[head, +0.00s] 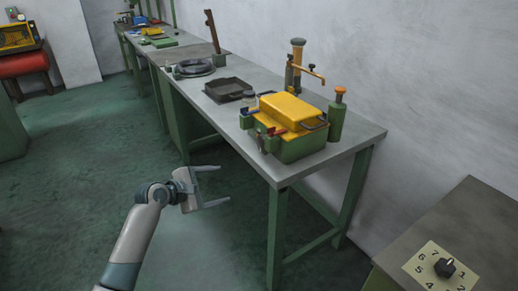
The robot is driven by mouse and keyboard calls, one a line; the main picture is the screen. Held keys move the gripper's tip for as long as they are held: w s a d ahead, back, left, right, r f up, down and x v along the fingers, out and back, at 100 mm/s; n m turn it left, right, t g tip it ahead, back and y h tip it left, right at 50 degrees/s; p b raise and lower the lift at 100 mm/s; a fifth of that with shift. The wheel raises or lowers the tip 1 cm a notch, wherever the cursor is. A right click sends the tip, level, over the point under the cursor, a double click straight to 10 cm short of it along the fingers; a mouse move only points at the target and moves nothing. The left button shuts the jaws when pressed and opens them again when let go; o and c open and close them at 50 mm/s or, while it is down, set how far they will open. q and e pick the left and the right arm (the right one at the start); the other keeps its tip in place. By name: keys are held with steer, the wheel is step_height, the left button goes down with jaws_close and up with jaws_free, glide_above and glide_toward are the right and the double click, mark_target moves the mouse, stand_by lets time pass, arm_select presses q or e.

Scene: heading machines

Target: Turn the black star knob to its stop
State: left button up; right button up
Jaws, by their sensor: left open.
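The black star knob (445,267) sits on a cream dial plate (427,258) with black numbers around it, at the bottom right of the head view. Among the numbers 7, 6, 5, 4, 1 and 2 show; the lower part of the plate is cut off by the frame edge. My left gripper (221,186) is open and empty, left of the green bench and well away from the knob. My right gripper does not show.
The plate lies on a grey-topped cabinet (470,220). A long green bench (348,142) stands between my left gripper and the wall. It bears a yellow-lidded green box (292,112), a green bottle (337,120) and a black tray (228,88).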

arm_select(q)
step_height(320, 180, up, 14)
steer(key=w+d+n+h, duration=0.1)
steer(key=n+h, duration=0.1)
steer(key=shift+d+f, duration=0.2)
steer(key=shift+d, duration=0.05)
steer(key=shift+w+d, duration=0.1)
steer(key=shift+w, duration=0.1)
